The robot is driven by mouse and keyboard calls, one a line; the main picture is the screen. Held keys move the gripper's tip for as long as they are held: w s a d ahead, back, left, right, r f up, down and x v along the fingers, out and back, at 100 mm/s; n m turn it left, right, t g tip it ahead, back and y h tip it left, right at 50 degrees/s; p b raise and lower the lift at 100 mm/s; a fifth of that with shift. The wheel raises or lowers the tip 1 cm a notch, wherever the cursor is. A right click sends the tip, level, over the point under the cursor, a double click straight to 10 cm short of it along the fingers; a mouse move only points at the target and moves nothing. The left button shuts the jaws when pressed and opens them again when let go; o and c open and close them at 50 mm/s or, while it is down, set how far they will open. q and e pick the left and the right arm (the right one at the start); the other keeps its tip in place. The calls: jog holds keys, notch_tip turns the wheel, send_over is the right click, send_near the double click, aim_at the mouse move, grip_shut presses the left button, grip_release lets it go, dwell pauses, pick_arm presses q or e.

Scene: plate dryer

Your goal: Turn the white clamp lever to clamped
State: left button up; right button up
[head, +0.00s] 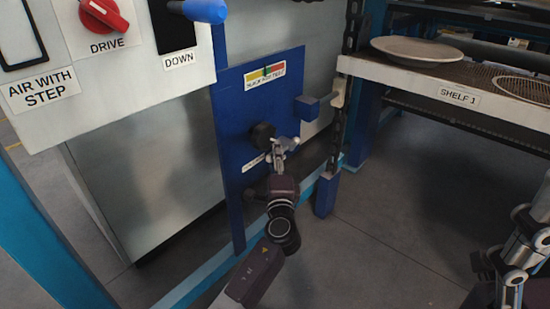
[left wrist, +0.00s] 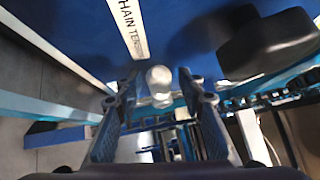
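A white rounded knob (left wrist: 158,82), which looks like the end of the white clamp lever, shows between the two fingers in the left wrist view. My left gripper (left wrist: 158,92) is open, with one finger on each side of the knob and gaps between. In the head view my left gripper (head: 284,145) is at the blue panel (head: 236,110), just below and right of a black round knob (head: 262,133). The gripper hides most of the lever there. My right arm's silver and dark parts (head: 515,270) show at the right edge; its finger opening is unclear.
The black knob (left wrist: 268,42) is close to the right finger in the left wrist view. Shelf 1 (head: 400,79) holds a plate (head: 417,50). The floor at right is clear.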

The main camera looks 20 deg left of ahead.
pick_arm(q)
jog(key=shift+c, duration=0.2)
grip_shut()
jog(key=shift+p, duration=0.35)
jog(key=shift+r, duration=0.1)
